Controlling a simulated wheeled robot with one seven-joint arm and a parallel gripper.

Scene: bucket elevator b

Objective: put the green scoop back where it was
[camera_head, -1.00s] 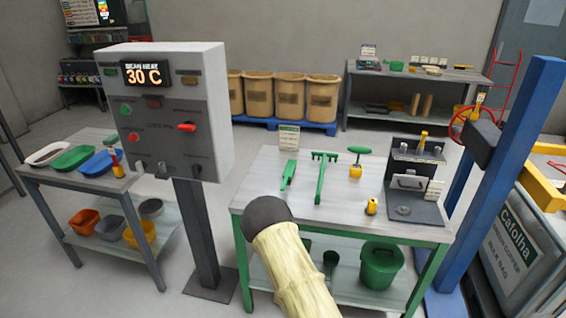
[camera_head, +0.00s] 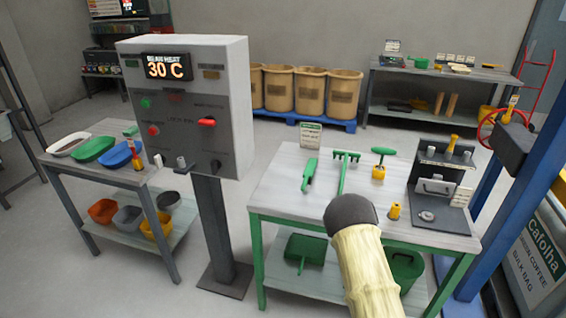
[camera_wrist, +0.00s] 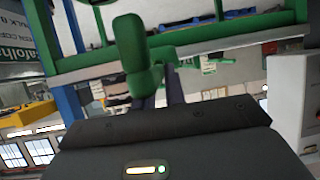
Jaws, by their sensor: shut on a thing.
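In the wrist view my gripper (camera_wrist: 160,93) is shut on the green scoop (camera_wrist: 132,45). A thick green rounded part of it stands up from the jaws; the rest is hard to make out. In the head view my arm hides the gripper and the held scoop. The work table (camera_head: 270,205) has a light top and green frame. On it lie a green brush-like tool (camera_head: 310,173), a green rake (camera_head: 345,160) and a T-handled green tool (camera_head: 381,153). A small sign (camera_head: 311,135) stands at its back edge.
The lower shelf holds a wide green pan (camera_head: 305,248) and a green bucket (camera_head: 405,268), partly hidden by my arm. A control box (camera_head: 185,110) on a post stands left of the table. A blue post (camera_head: 470,215) stands right. Grey floor lies between.

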